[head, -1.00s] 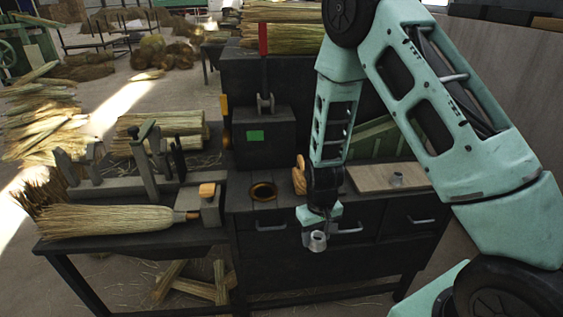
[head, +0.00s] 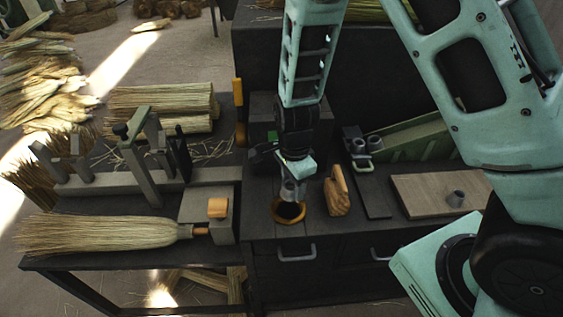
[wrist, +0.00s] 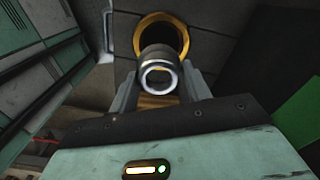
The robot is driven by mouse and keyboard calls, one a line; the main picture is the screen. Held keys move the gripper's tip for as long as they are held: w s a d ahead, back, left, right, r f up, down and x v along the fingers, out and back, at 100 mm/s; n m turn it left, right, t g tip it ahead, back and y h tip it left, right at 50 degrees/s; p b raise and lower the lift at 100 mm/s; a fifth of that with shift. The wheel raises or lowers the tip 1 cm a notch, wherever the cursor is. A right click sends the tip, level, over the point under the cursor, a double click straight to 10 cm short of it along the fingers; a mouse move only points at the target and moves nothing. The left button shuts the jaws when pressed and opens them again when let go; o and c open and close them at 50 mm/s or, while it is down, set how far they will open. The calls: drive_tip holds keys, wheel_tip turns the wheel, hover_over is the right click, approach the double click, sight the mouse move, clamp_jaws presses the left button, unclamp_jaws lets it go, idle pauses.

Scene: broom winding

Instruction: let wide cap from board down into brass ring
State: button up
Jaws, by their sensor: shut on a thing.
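My gripper (head: 292,183) is shut on the grey metal wide cap, a hollow cylinder (head: 291,192), and points down over the worktop. The brass ring (head: 277,217) lies round a dark hole in the worktop, just below the cap. In the wrist view the cap (wrist: 158,62) sits between the fingers, and the brass ring (wrist: 143,35) shows behind it, partly covered by it. The cap overlaps the ring in both views; I cannot tell whether it touches it.
A wooden block with a handle-like shape (head: 338,195) stands close to the right of the ring. A dark plate with metal cylinders (head: 367,147) lies behind it. At the left are a vise-like block (head: 218,222) and a straw broom (head: 100,234).

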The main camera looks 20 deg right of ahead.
drive_tip(key=shift+w+a+f, duration=0.1)
drive_tip(key=shift+w+a, duration=0.05)
drive_tip(key=shift+w, duration=0.05)
wheel_tip(320, 180, down, 6)
drive_tip(key=b, duration=0.7)
drive_tip(key=shift+f, duration=0.1)
drive_tip(key=shift+p, duration=0.3)
idle(0.3)
drive_tip(key=o, duration=1)
wheel_tip(320, 180, up, 8)
drive_tip(key=p, duration=0.8)
